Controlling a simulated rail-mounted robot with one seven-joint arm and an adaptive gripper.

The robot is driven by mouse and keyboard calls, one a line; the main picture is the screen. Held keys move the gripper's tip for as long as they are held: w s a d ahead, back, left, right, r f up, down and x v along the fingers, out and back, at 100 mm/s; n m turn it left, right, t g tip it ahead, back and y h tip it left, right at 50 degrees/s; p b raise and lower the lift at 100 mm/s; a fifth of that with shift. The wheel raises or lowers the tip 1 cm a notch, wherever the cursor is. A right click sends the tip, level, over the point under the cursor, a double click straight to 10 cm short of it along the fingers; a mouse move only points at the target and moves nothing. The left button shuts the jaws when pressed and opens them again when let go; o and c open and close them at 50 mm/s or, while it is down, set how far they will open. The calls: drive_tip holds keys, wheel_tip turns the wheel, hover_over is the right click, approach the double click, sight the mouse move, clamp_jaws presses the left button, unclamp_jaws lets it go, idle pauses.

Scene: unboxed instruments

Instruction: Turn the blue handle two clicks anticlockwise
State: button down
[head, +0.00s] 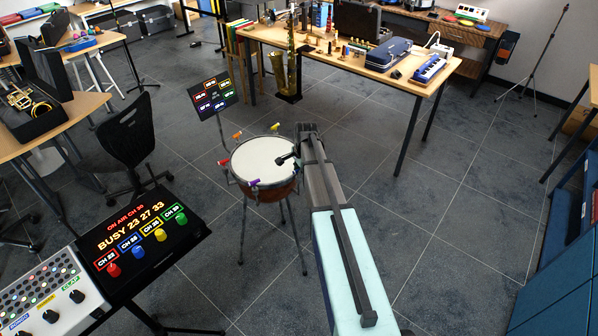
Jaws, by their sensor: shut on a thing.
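A round drum (262,158) with a white skin stands on thin legs in the middle of the head view. Coloured handles sit around its rim: orange (237,134), yellow (275,127), red (223,162) and purple (254,182). My gripper (287,159) is at the right side of the drum rim, at the end of my arm. It is shut on a handle there, mostly hidden by the fingers and wrist. No blue handle shows elsewhere on the rim; I take the held one as blue, though its colour is hidden.
A dark display (212,95) with coloured labels stands behind the drum. A panel with coloured knobs (135,242) is at lower left. A black chair (130,135) stands left of the drum. A saxophone (288,55) and a laden table (400,72) are behind.

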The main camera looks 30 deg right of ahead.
drive_tip(key=n+b, duration=0.1)
drive_tip(key=n, duration=0.1)
drive_tip(key=shift+w+f+n+y, duration=0.1)
drive_tip(key=shift+n+y, duration=0.2)
drive_tip(key=shift+n, duration=0.1)
drive_tip(key=n+b, duration=0.1)
drive_tip(key=n, duration=0.3)
drive_tip(key=shift+n+g+y+b, duration=0.3)
drive_tip(key=shift+y+b, duration=0.1)
drive_tip(key=n+b, duration=0.1)
drive_tip(key=n, duration=0.3)
drive_tip(key=shift+w+n+g, duration=0.1)
drive_tip(key=shift+n+g, duration=0.2)
drive_tip(key=shift+n+g+y+b, duration=0.3)
drive_tip(key=shift+n+g+b, duration=0.1)
drive_tip(key=shift+n, duration=1.3)
drive_tip(key=c, duration=1.1)
unclamp_jaws()
